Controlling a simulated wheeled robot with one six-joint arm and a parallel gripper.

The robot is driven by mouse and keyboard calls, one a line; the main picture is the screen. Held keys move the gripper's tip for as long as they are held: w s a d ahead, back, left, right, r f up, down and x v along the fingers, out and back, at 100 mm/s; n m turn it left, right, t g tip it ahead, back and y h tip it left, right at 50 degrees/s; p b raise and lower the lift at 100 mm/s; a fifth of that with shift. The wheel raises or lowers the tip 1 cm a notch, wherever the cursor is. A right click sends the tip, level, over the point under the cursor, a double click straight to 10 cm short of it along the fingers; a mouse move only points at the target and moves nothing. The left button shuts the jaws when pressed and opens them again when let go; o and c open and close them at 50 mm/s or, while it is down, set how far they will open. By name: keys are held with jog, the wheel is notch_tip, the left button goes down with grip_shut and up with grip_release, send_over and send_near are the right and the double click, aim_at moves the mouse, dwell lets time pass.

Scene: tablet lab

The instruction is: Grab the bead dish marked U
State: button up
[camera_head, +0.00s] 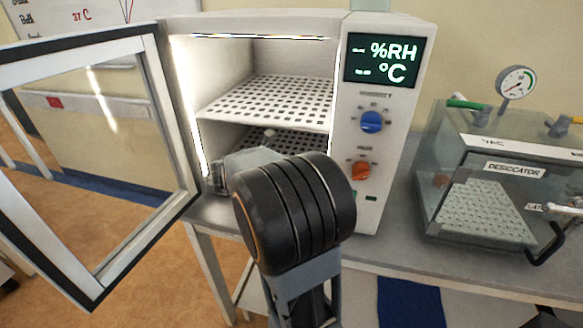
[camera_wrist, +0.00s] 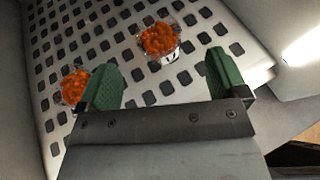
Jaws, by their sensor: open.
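Two small clear dishes of orange beads stand on a perforated shelf (camera_wrist: 125,22) in the wrist view. One bead dish (camera_wrist: 158,40) is at the top middle, just beyond the gap between my fingertips. The other bead dish (camera_wrist: 74,85) is at the left, beside my left finger and partly close behind it. I can read no letter on either dish, so I cannot tell which is marked U. My gripper (camera_wrist: 160,65) is open with two green fingers and nothing between them.
The chamber (camera_head: 385,130) is open, with its glass door (camera_head: 100,130) swung out to the left. An upper perforated shelf (camera_head: 275,98) lies above my arm. Chamber walls flank the shelf closely. A desiccator (camera_head: 490,190) stands to the right on the bench.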

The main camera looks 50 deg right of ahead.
jog(key=shift+x, duration=3.6)
jog(key=shift+w+a+f, duration=0.1)
jog(key=shift+w, duration=0.05)
jog(key=c, duration=1)
